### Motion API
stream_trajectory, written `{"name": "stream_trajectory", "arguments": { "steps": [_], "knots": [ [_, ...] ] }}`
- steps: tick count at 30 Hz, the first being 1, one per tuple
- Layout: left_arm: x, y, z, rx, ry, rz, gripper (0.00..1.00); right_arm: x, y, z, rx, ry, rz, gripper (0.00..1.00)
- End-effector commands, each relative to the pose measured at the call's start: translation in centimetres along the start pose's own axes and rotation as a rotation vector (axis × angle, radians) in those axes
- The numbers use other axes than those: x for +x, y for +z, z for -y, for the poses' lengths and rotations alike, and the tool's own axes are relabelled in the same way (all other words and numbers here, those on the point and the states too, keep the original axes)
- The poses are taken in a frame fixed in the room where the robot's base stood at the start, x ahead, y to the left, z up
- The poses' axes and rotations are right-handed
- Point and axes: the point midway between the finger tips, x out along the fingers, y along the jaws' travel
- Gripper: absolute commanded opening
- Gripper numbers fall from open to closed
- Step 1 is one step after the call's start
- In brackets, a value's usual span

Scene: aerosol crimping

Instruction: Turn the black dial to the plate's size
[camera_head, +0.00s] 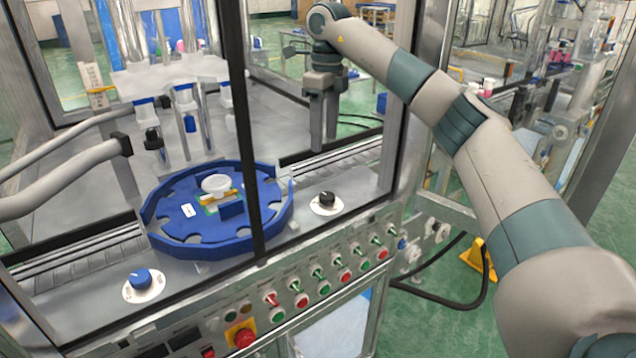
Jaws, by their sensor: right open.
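The black dial (327,199) sits on a round white scale on the machine's metal deck, right of the blue plate. The scale marks are too small to read. The round blue plate (166,228) has notches around its rim and a small white label (189,210), whose print I cannot read. My right gripper (323,148) points down above and behind the black dial, apart from it. Its jaws are open with nothing between them. My left gripper is not in view.
A blue dial (140,279) on a white scale sits at the front left of the deck. A dark upright frame post (243,120) stands in front of the blue plate. A button panel (330,275) runs along the front, with a red emergency stop (243,337).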

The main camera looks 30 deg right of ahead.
Motion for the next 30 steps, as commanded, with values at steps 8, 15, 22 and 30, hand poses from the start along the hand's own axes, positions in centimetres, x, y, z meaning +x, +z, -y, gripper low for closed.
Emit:
{"name": "stream_trajectory", "arguments": {
  "steps": [8,15,22,30],
  "knots": [
    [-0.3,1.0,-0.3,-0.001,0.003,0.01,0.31,-0.8,-1.0,0.7,0.019,-0.014,-0.025,0.51],
    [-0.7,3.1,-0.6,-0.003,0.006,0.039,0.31,-0.7,-0.9,0.7,0.017,-0.013,-0.023,0.51],
    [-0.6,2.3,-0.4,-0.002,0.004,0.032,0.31,0.2,-0.9,0.7,0.017,-0.013,-0.023,0.51],
    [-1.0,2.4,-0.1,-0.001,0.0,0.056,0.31,3.5,-1.1,0.7,0.017,-0.012,-0.026,0.51]
  ]
}}
